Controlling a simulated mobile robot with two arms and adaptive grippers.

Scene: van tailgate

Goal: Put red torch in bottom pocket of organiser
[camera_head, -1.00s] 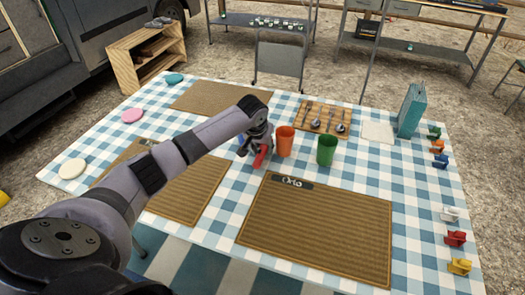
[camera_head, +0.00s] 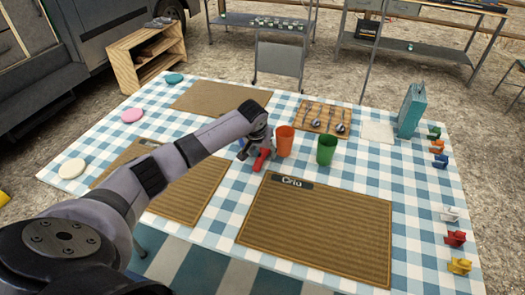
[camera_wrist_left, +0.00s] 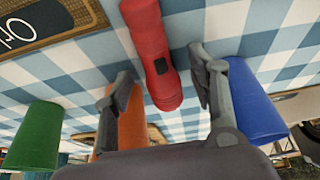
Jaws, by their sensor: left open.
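The red torch (camera_head: 261,160) is at the middle of the checked table, just left of the orange cup. In the left wrist view the red torch (camera_wrist_left: 152,50) reaches in from the top, its wide end between the two fingertips. My left gripper (camera_head: 257,148) is right at the torch. In the left wrist view its fingers (camera_wrist_left: 158,78) are spread, one on each side of the torch, with gaps visible. I cannot make out an organiser with pockets. My right gripper is not in view.
An orange cup (camera_head: 285,141), a green cup (camera_head: 326,150) and a blue cup (camera_wrist_left: 255,105) stand close to the gripper. A brown mat (camera_head: 320,235) lies in front. A teal upright holder (camera_head: 411,110) stands at the back right. Small coloured items line the right edge.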

